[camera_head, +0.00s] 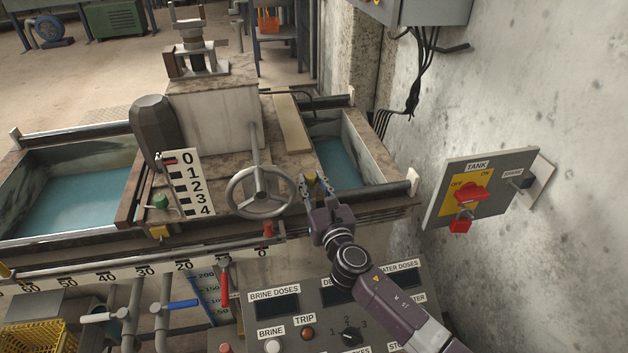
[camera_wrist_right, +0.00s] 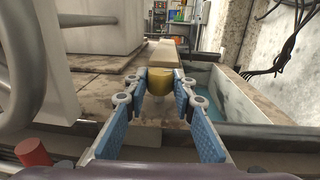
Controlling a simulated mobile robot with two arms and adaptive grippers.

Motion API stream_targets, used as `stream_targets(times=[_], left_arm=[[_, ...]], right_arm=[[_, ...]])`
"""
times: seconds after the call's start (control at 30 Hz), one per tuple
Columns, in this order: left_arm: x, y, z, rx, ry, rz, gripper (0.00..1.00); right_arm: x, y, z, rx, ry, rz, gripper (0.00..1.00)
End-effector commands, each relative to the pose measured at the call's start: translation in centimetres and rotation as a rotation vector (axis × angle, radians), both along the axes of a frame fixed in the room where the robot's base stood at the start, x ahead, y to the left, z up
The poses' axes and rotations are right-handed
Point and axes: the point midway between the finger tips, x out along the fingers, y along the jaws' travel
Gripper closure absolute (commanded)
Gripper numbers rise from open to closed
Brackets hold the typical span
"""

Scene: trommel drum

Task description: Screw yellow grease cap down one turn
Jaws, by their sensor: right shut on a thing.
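The yellow grease cap (camera_wrist_right: 160,81) is between the fingertips of my right gripper (camera_wrist_right: 159,95) in the right wrist view. The blue-padded fingers are shut on its sides. In the head view my right gripper (camera_head: 314,190) reaches the machine top just right of the handwheel, and the cap (camera_head: 311,177) shows as a small yellow patch between the fingers. The cap's lower part and its seat are hard to make out. My left gripper is not in view.
The grey handwheel (camera_head: 260,192) stands close left of my right gripper. A numbered scale plate (camera_head: 186,183) is further left. Blue liquid tanks (camera_head: 70,190) flank the machine. A control panel (camera_head: 330,310) lies below my right arm, and a TANK switch panel (camera_head: 485,185) is on the right wall.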

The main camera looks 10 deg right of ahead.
Motion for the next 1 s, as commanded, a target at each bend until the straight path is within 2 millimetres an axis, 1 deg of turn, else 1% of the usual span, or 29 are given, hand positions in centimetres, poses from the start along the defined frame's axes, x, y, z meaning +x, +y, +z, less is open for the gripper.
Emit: stream_targets(times=[0.03,0.2,0.4,0.63,1.0], left_arm=[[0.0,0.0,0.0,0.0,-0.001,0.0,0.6],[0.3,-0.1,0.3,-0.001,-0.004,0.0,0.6],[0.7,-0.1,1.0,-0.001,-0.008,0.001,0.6],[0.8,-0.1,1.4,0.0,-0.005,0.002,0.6],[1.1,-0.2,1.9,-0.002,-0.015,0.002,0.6]], right_arm=[[0.0,0.3,0.0,0.006,0.0,-0.036,1.0],[0.0,0.5,0.0,0.004,0.0,-0.154,1.0],[0.0,0.5,-0.1,0.002,0.0,-0.25,1.0],[0.1,0.5,0.0,0.0,0.0,-0.303,1.0],[0.1,0.5,0.0,-0.001,0.0,-0.312,1.0]])
